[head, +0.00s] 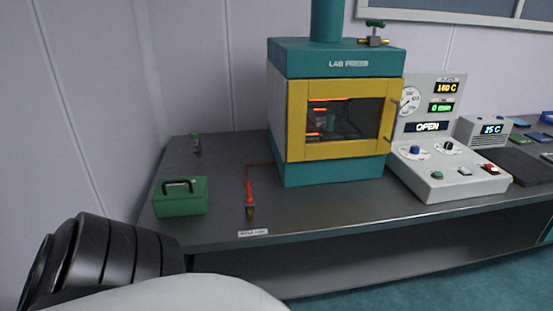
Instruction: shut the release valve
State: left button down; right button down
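A small brass valve (374,41) with a green handle (375,23) sits on the top right of the teal lab press (335,174). It looks like the release valve, but I see no label on it. The handle lies roughly level above the brass body; at this size I cannot tell whether the valve is open or shut. Neither of my grippers is in view. A black and white part of my arm fills the lower left corner, far from the valve.
The press has a yellow-framed glass door (341,152), which appears closed. A control box (440,186) reading OPEN and 160 C stands to its right.

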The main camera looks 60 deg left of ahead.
aim_at(250, 200)
jog(key=z, duration=0.95)
jog(key=i, duration=0.35)
jog(key=u, duration=3.35)
jog(key=i, duration=0.5)
jog(key=u, duration=1.35)
jog(key=k, duration=0.6)
jog(key=z, duration=0.75)
